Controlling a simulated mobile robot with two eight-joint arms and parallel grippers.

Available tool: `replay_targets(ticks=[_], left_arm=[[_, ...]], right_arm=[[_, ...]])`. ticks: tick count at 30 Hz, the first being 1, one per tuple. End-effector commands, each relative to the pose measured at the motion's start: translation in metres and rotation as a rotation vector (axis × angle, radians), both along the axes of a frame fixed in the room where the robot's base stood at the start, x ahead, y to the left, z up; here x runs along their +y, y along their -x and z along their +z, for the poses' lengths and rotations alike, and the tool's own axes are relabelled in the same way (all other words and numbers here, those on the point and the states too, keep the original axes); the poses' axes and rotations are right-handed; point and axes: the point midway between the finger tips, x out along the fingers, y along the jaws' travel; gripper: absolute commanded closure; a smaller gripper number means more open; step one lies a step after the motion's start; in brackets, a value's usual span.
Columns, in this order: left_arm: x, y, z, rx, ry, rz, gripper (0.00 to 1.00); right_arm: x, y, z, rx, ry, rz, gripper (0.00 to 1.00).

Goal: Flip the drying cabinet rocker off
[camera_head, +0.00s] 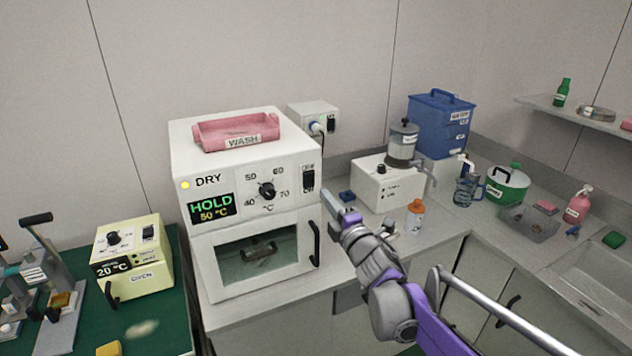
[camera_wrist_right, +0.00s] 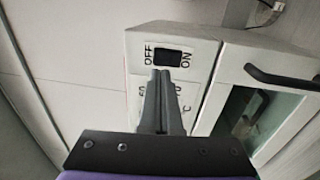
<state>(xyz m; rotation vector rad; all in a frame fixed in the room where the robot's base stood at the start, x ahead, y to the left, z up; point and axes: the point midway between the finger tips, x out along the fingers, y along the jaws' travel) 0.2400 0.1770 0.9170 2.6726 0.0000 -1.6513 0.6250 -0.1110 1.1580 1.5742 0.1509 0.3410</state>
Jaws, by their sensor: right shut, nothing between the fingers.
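The white drying cabinet (camera_head: 215,165) stands on the counter, marked DRY. Its display (camera_head: 211,207) reads HOLD 50 °C and a yellow lamp (camera_head: 185,185) glows at the upper left. The dark rocker (camera_head: 308,180) is at the panel's upper right. In the right wrist view the rocker (camera_wrist_right: 168,58) sits between the words OFF and ON; I cannot tell which side is pressed. My right gripper (camera_head: 328,197) is shut and empty, its tip just right of the rocker in the head view. Its fingertips (camera_wrist_right: 161,73) overlap the rocker's edge in the wrist view; contact is unclear. My left gripper is out of view.
A pink WASH tray (camera_head: 238,143) lies on top of the cabinet. The cabinet has a dial (camera_head: 267,190) and a door handle (camera_head: 314,244). A wall outlet box (camera_head: 312,110) with a plug is behind. A white dispenser (camera_head: 385,185) and orange-capped bottle (camera_head: 415,218) stand to the right.

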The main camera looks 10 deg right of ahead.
Motion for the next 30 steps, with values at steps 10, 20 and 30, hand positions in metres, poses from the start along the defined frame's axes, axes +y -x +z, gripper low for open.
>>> replay_targets(ticks=[10, 20, 30], left_arm=[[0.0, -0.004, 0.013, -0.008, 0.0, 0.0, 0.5], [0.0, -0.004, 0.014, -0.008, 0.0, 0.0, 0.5], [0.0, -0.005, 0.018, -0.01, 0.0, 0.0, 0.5]], right_arm=[[0.017, -0.053, 0.008, -0.001, 0.001, 0.001, 1.0], [0.02, -0.06, 0.008, 0.0, 0.0, 0.0, 1.0], [0.021, -0.064, 0.01, 0.0, 0.0, 0.0, 1.0]])
